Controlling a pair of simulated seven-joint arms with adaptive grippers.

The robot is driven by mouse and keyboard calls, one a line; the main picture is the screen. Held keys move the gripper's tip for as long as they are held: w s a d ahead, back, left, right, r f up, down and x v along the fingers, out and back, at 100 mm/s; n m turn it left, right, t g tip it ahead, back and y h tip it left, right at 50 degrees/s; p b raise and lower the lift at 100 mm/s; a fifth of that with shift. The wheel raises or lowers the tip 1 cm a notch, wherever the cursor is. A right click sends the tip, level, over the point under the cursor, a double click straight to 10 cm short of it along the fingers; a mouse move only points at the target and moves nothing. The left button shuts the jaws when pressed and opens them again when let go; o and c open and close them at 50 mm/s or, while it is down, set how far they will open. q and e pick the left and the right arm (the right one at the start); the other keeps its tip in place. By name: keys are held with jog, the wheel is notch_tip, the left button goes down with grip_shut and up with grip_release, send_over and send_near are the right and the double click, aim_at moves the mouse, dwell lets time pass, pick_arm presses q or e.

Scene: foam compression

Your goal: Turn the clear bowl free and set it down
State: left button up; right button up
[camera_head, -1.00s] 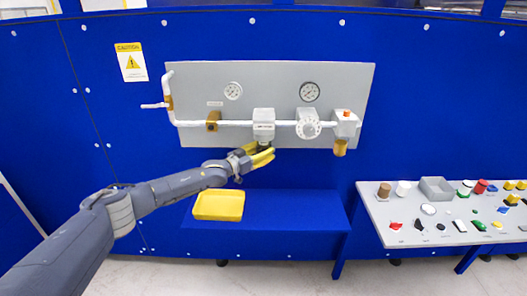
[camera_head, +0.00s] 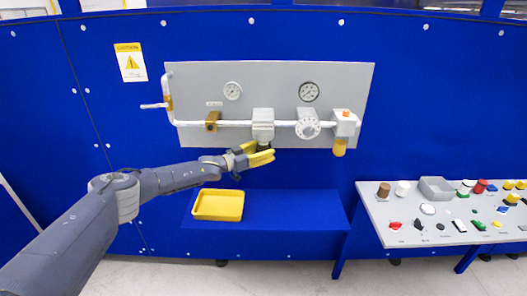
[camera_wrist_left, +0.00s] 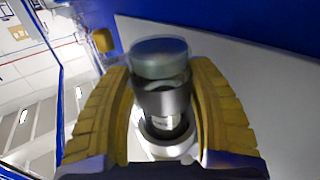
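The clear bowl (camera_wrist_left: 160,60) shows in the left wrist view as a short greenish see-through cylinder with a grey metal band. In the head view it is mostly hidden behind my gripper, under the grey housing (camera_head: 263,118) on the pipe. My left gripper (camera_head: 264,154) has yellow fingers that reach in from the left just below that housing. In the left wrist view its fingers (camera_wrist_left: 161,85) lie on both sides of the bowl, their tips close against it, and look shut on it. My right gripper is not in view.
A yellow tray (camera_head: 218,219) stands empty on the blue shelf (camera_head: 290,225) below the panel. An amber part (camera_head: 339,148) hangs to the right of the housing. A grey table (camera_head: 430,213) with several small parts is at the right. The shelf's right part is clear.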

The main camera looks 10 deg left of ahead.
pick_arm(q)
jog(key=shift+o, duration=1.4)
jog(key=shift+a, duration=0.1)
jog(key=shift+a, duration=0.1)
